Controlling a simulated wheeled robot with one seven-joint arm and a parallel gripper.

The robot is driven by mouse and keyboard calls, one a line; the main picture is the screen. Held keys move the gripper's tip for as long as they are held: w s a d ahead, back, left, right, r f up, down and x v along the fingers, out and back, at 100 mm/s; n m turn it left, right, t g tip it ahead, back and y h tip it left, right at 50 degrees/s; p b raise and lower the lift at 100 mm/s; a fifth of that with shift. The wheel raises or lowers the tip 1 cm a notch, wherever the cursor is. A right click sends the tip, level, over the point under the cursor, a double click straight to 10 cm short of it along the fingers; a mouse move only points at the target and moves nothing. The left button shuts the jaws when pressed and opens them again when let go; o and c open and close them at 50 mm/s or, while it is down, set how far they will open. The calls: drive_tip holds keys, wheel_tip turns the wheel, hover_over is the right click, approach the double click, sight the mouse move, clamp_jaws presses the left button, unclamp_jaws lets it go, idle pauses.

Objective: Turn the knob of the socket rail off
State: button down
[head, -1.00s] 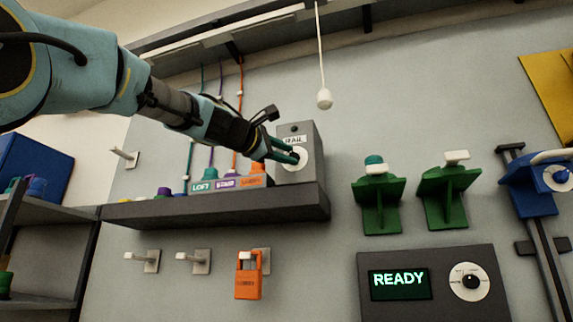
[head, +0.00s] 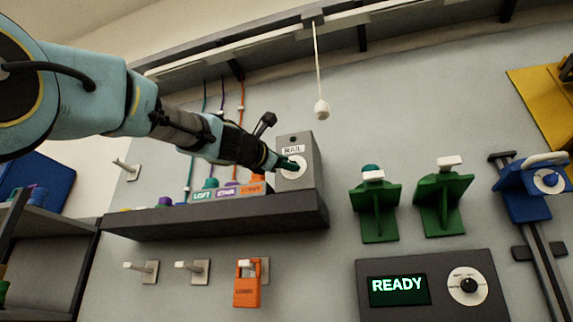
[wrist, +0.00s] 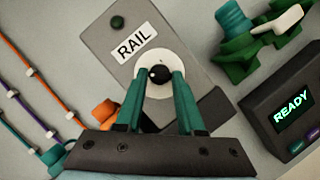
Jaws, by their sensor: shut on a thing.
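The socket rail box (head: 309,163) is a grey box labelled RAIL, standing at the right end of a dark shelf. It also shows in the wrist view (wrist: 185,50). Its knob (wrist: 158,74) is dark and round on a white dial plate. My gripper (wrist: 157,76) has teal fingers, one on each side of the knob, shut on it. In the head view my gripper (head: 291,164) reaches in from the left and covers most of the knob. A small dark green round spot (wrist: 117,21) sits above the label and looks unlit.
Plugs labelled LOFT, STAIR and LOBBY (head: 228,190) stand left of the box on the shelf (head: 215,220), with cords above. A white pull (head: 322,108) hangs above right. Green brackets (head: 375,208) and a READY panel (head: 430,260) are to the right.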

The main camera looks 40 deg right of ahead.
drive_tip(key=shift+f, duration=0.1)
drive_tip(key=c, duration=0.5)
unclamp_jaws()
drive_tip(key=b+v, duration=0.4)
drive_tip(key=v, duration=0.6)
drive_tip(key=shift+s+a, duration=0.1)
drive_tip(key=shift+a, duration=0.25)
drive_tip(key=shift+f, duration=0.1)
